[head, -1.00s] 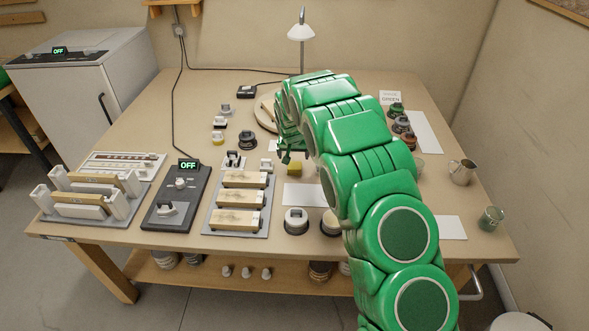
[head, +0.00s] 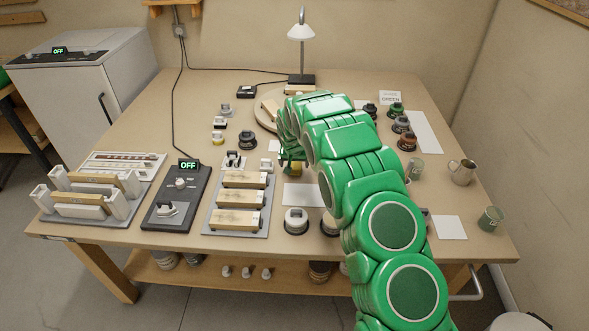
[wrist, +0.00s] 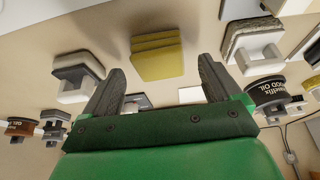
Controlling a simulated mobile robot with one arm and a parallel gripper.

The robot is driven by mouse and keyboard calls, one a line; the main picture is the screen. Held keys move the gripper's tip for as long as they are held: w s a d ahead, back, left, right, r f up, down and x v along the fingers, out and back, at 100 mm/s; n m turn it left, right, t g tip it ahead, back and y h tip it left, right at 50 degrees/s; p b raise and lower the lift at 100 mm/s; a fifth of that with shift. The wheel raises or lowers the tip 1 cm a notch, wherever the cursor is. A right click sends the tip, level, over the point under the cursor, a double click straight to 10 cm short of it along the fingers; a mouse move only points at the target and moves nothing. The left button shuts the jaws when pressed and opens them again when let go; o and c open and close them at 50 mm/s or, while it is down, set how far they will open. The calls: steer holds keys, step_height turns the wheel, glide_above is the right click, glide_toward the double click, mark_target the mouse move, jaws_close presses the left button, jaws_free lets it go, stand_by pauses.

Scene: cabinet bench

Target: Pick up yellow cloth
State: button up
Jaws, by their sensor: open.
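The yellow cloth (wrist: 157,57) is a folded stack of layers lying on the bench. In the wrist view it shows just beyond and between my fingertips, with nothing between the fingers touching it. In the head view only a small part of the cloth (head: 297,168) shows, the rest hidden by my gripper. My gripper (wrist: 160,72) is open and empty, its two dark fingers spread apart. In the head view the gripper (head: 288,165) is low over the bench at the cloth, its fingers mostly hidden by my arm.
A grey rack with wooden blocks (head: 238,180) stands left of the cloth. A white sheet (head: 303,195) lies in front, with a round white-topped pot (head: 296,221) nearer. A dark pot (head: 247,140) stands behind left. Jars and a metal jug (head: 462,172) are at the right.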

steer(key=shift+w+f, duration=0.3)
steer(key=shift+f, duration=0.35)
steer(key=c, duration=1.1)
steer(key=shift+r, duration=0.1)
